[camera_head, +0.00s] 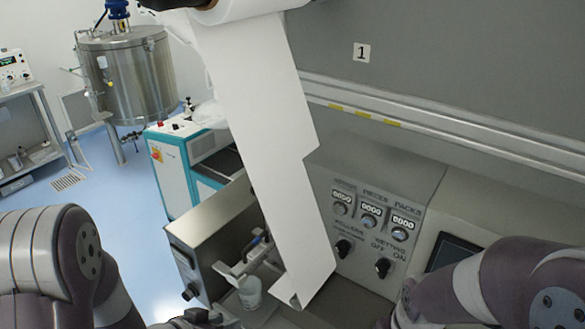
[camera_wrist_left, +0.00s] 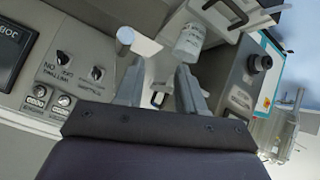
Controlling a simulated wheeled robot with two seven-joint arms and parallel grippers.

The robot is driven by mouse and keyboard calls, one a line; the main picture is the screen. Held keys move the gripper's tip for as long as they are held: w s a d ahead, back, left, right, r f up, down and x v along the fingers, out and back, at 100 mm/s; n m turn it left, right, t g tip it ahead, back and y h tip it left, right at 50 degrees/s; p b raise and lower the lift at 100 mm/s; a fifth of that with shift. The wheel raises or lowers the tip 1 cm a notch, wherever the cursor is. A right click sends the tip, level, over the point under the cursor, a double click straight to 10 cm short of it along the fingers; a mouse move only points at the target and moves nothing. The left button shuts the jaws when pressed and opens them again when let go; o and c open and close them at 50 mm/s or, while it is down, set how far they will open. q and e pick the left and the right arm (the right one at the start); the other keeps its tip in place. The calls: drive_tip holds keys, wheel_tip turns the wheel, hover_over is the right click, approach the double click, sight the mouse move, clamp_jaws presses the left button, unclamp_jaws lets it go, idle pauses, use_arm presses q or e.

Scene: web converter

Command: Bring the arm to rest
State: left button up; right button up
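My left arm (camera_head: 45,255) comes in at the lower left of the head view. Its gripper (camera_head: 208,318) is partly cut off at the bottom edge, just below and left of a small white container (camera_head: 250,294). In the left wrist view the two grey fingers of the left gripper (camera_wrist_left: 160,88) stand apart with nothing held between them. The white container (camera_wrist_left: 189,42) shows beyond the fingertips there. My right arm (camera_head: 505,285) is at the lower right in front of the control panel. Its gripper is not in view.
A white paper web (camera_head: 265,110) hangs from a roll in front of the grey machine wall. The control panel (camera_head: 370,225) has counters and knobs. A steel tank (camera_head: 130,75) stands at the back left; blue floor (camera_head: 120,190) is clear.

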use_arm(q)
drive_tip(key=s+a+f+n+g+y+b, duration=0.1)
drive_tip(key=s+a+f+g+y, duration=0.15)
drive_tip(key=a, duration=0.25)
drive_tip(key=s+a+f+n+g+y+b, duration=0.1)
drive_tip(key=s+a+g+y, duration=0.1)
drive_tip(key=a+y, duration=0.15)
drive_tip(key=shift+s+d+r+n+g+b, duration=0.15)
drive_tip(key=shift+s+d+r+g+b, duration=0.2)
drive_tip(key=shift+s+d+b, duration=0.3)
drive_tip(key=shift+s+d+r+n+g+b, duration=0.1)
drive_tip(key=shift+s+d+r+g+b, duration=0.35)
drive_tip(key=shift+d, duration=0.3)
drive_tip(key=shift+s+d+r+n+g+b, duration=0.15)
drive_tip(key=shift+s+d+r+g+b, duration=0.15)
drive_tip(key=shift+s+d+b, duration=0.35)
